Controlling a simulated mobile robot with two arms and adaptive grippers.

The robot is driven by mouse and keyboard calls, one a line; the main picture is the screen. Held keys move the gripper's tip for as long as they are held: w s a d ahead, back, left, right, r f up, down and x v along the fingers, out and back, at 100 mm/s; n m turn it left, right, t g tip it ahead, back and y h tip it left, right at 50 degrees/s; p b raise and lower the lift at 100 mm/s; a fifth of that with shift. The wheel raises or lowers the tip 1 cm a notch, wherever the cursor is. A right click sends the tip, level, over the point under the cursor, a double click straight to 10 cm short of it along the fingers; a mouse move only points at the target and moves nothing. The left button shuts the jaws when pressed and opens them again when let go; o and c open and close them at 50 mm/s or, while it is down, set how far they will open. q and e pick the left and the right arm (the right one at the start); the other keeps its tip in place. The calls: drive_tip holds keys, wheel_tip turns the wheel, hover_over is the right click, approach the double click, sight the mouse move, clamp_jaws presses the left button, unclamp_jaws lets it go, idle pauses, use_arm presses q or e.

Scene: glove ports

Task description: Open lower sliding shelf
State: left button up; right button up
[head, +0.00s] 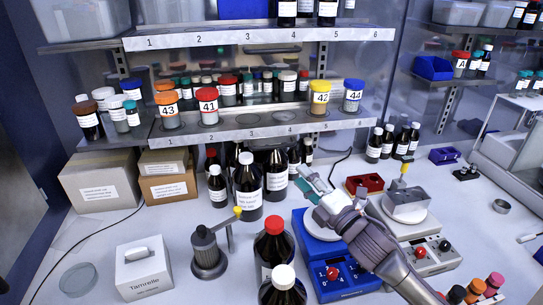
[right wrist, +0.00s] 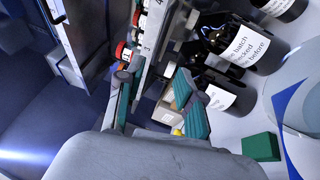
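The lower sliding shelf (head: 235,135) is a metal shelf whose front strip carries numbers. Jars 43 (head: 167,108), 41 (head: 208,106), 42 (head: 320,98) and 44 (head: 353,95) stand along its front, with several small bottles behind. Part of a numbered shelf strip (right wrist: 151,45) shows in the right wrist view. My right gripper (head: 304,180) is in front of and below the shelf's right half, apart from it, above the bench by the blue device. In the right wrist view, its teal-padded fingers (right wrist: 153,88) are spread with nothing between them. My left gripper is not in view.
Dark bottles (head: 248,184) stand under the shelf, left of my right gripper. A blue stirrer (head: 325,245) and a second device (head: 432,255) flank my right arm. A grey lever tool (head: 207,250) and tall bottles (head: 273,248) stand in front. Cardboard boxes (head: 100,183) sit left.

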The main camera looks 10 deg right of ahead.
sight(272, 147)
drive_tip(key=b+x, duration=0.1)
drive_tip(key=x, duration=1.2)
drive_tip(key=shift+w+a, duration=0.1)
drive_tip(key=shift+w, duration=0.2)
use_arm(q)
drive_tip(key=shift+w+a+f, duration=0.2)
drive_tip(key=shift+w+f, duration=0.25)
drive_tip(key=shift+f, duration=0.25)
use_arm(e)
drive_tip(key=shift+r, duration=0.1)
clamp_jaws()
